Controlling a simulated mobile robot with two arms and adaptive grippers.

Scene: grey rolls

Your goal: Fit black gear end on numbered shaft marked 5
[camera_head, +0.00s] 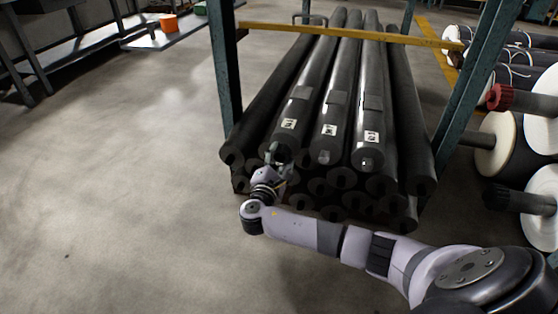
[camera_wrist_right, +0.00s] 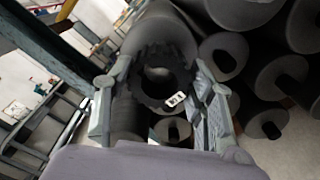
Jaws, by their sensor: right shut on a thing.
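My right gripper (camera_head: 279,157) is at the front end of the left labelled shaft (camera_head: 303,90) in the rack. In the right wrist view its two fingers (camera_wrist_right: 162,72) are shut on the black gear end (camera_wrist_right: 187,66), a dark toothed ring. A large grey shaft (camera_wrist_right: 168,24) is behind the ring; I cannot tell whether they touch. A small white label (camera_wrist_right: 174,100) shows at the ring's lower edge. Two more labelled shafts, the middle one (camera_head: 340,80) and the right one (camera_head: 372,88), lie alongside. The label numbers are too small to read surely. My left gripper is not in view.
A yellow crossbar (camera_head: 350,34) spans the green rack posts (camera_head: 224,70). More grey rolls lie beneath the labelled ones. At right stand rolls with white discs (camera_head: 543,125) and a red toothed end (camera_head: 503,97). The floor (camera_head: 110,180) at left is clear.

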